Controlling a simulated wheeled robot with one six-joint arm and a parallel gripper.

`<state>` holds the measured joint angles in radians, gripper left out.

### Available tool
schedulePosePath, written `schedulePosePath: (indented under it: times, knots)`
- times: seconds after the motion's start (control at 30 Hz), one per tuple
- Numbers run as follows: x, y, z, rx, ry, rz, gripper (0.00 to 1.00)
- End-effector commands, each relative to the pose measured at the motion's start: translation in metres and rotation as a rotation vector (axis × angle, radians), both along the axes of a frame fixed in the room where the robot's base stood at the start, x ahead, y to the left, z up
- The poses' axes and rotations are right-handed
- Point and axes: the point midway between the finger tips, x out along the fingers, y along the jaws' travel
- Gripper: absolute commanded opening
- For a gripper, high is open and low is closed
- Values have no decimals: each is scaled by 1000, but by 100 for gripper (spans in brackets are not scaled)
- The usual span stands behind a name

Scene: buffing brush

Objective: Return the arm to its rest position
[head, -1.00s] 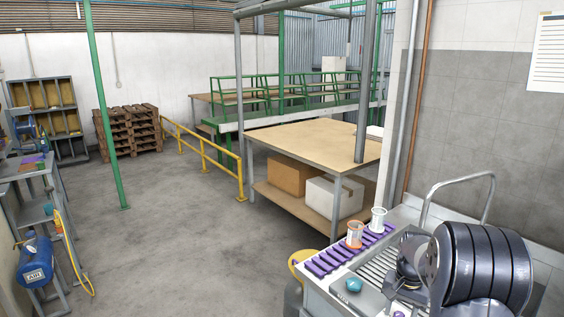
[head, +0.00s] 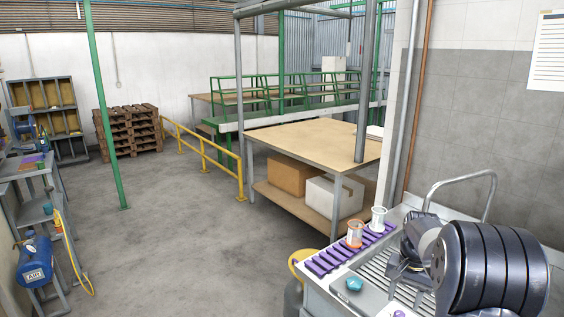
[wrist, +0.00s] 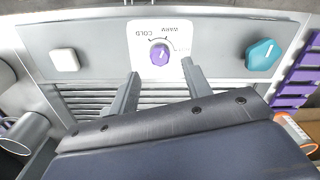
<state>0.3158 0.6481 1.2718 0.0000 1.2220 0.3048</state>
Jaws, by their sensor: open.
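My arm (head: 490,268) reaches over the grey sink unit at the lower right of the head view. My gripper (wrist: 160,74) is open, with its two grey fingers apart and nothing between them. In the wrist view the fingers point towards a control panel (wrist: 105,48). A purple knob (wrist: 159,55) on a white dial plate marked WARM and COLD shows just beyond the fingertips. In the head view a purple knob (head: 398,313) is at the bottom edge, below my gripper. How far the fingers are from the panel I cannot tell.
A teal knob (wrist: 263,55) and a white square button (wrist: 65,60) flank the dial. Purple ribbed strips (head: 330,262) hold an orange-banded cup (head: 355,234) and a white cup (head: 378,219) left of the arm. A curved metal rail (head: 458,180) stands behind.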

Motion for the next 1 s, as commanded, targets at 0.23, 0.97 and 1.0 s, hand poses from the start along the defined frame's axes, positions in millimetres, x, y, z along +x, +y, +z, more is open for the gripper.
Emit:
schedulePosePath:
  times: [0.23,0.97,1.0]
  knots:
    - [-1,0,-51,2,5,0,47]
    - [0,0,-49,0,-1,583,47]
    - [0,0,-49,0,-1,615,47]
